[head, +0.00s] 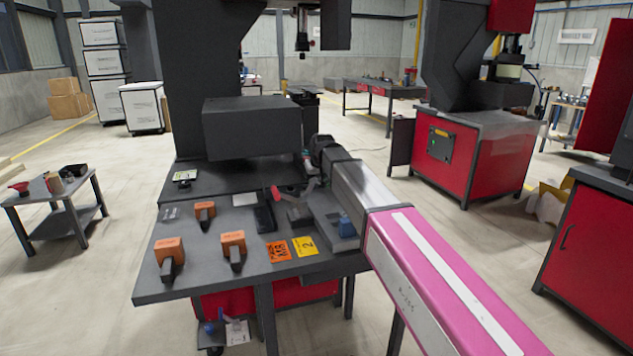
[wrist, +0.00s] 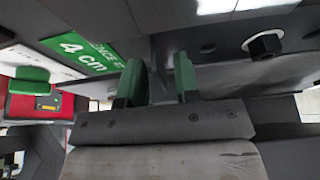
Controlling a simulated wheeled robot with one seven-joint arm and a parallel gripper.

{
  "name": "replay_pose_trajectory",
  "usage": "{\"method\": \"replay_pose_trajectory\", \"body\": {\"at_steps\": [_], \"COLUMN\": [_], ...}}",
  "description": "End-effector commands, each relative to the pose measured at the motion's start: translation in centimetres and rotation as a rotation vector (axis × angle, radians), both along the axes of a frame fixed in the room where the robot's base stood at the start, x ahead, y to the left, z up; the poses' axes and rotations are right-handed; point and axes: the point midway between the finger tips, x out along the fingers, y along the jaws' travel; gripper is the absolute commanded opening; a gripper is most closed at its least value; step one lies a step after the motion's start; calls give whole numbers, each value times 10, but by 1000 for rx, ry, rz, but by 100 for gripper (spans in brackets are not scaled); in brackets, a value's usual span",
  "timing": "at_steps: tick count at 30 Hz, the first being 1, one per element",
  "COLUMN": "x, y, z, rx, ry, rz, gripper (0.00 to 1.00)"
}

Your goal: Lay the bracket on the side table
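My gripper (wrist: 161,82) shows in the wrist view with two green fingers. The fingers stand apart, and I see nothing clearly held between them. Grey metal surfaces lie close behind the fingertips, with a hex bolt (wrist: 264,46) to the right. In the head view my arm reaches over the right side of the workbench towards the machine, and its own dark end hides the fingers. I cannot single out the bracket in either view. A small low grey table (head: 35,199), likely the side table, stands at the far left, apart from the workbench.
The workbench (head: 200,285) carries several orange blocks, including one at front left (head: 168,249), an orange tag (head: 278,251) and a yellow tag (head: 305,246). The machine head (head: 252,128) overhangs its back. A red funnel-like thing (head: 19,187) and other items occupy part of the small table. Floor between is clear.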

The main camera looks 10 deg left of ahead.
Motion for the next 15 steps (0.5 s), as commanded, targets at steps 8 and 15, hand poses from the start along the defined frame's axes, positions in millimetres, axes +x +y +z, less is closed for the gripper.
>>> {"method": "replay_pose_trajectory", "body": {"at_steps": [8, 15], "x": [1, -11], "y": [0, -8], "z": [7, 43], "rx": [1, 2], "ry": [-1, -2], "rz": [-1, -1], "gripper": [30, 30]}}
